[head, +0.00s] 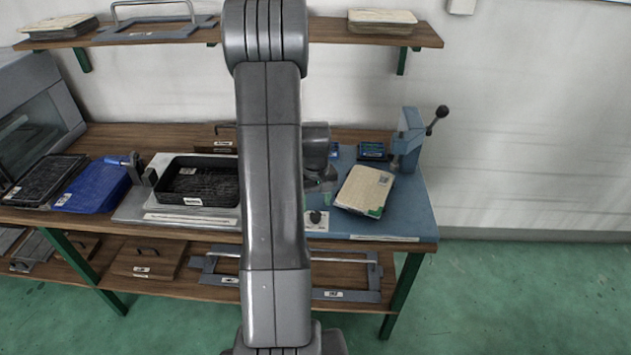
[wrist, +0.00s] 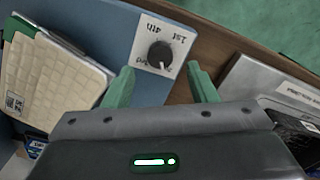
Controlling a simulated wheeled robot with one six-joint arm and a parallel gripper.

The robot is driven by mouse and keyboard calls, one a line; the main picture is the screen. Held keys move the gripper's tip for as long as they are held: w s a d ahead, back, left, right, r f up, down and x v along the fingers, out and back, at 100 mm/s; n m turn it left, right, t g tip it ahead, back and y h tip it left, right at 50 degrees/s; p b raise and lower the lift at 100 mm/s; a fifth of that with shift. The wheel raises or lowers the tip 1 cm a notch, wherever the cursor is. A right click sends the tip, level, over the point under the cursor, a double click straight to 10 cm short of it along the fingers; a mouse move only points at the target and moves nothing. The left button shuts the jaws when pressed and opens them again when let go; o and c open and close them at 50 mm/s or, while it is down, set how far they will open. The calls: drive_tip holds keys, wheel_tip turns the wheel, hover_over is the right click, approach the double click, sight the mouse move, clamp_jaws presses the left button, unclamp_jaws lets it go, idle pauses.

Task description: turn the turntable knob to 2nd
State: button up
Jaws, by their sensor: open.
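The turntable knob (wrist: 160,54) is a round black knob on a white label plate (wrist: 181,37). In the wrist view its printing appears upside down, with "1st" and "4th" readable above the knob and other marks partly hidden near it. I cannot tell which mark the knob points to. In the head view the knob (head: 315,216) sits near the front edge of the blue panel, just right of my arm. My gripper (wrist: 159,67) is open and empty, its green fingers on either side of the knob in the wrist view, apart from it.
A beige-topped tray (head: 365,190) lies on the blue panel (head: 411,215), right of the knob. A blue lever press (head: 409,140) stands behind it. A black tray (head: 197,183) sits on a grey plate to the left. Wooden shelves lie above and below.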

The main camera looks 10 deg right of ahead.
sight(315, 214)
wheel_tip(315, 214, up, 9)
idle(0.3)
idle(0.4)
wheel_tip(315, 214, down, 14)
drive_tip(key=shift+r+p, duration=0.1)
drive_tip(key=shift+p, duration=0.25)
drive_tip(key=shift+m, duration=0.3)
idle(0.4)
